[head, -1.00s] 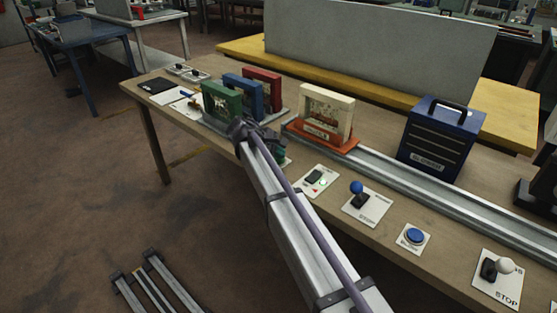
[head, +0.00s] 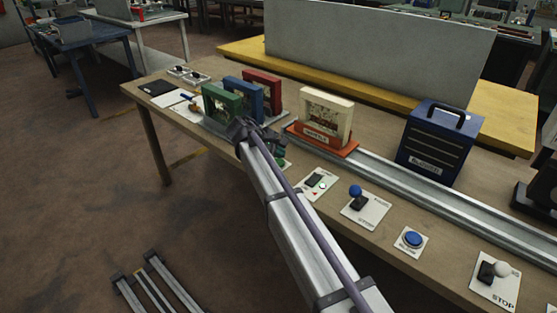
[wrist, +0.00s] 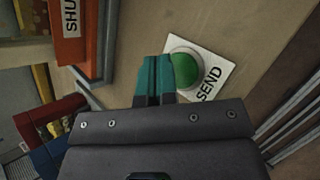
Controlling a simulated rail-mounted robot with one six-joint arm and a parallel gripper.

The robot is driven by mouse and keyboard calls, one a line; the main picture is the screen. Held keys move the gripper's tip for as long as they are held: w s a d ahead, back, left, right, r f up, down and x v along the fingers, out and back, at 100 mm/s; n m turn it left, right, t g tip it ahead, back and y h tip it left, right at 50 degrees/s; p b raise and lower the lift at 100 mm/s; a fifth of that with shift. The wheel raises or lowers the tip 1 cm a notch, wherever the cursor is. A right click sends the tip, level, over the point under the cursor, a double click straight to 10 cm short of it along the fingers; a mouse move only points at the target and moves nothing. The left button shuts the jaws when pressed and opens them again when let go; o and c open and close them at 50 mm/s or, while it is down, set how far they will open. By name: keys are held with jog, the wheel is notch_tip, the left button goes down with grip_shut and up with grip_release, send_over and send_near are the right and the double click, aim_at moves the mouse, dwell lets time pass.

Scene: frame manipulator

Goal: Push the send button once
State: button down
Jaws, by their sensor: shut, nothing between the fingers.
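The send button is a round green dome (wrist: 186,68) on a white plate marked SEND (wrist: 214,84), in the wrist view. In the head view only a bit of green (head: 281,163) shows below my gripper, which hides most of the plate. My gripper (head: 279,147) is shut and empty over the front edge of the bench. In the wrist view its teal fingers (wrist: 153,77) lie together, just left of the dome and overlapping its edge in the picture. I cannot tell whether they touch it.
Green (head: 221,104), blue (head: 240,92) and red (head: 263,84) frames stand close behind my gripper. A cream frame in an orange base (head: 321,138) sits near the rail (head: 420,188). A switch plate (head: 319,184), blue-knob lever (head: 356,191), blue button (head: 412,239) and STOP lever (head: 500,270) line the front.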

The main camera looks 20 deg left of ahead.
aim_at(279, 163)
notch_tip(279, 163, up, 5)
jog(key=p, duration=0.5)
jog(key=shift+r, duration=0.1)
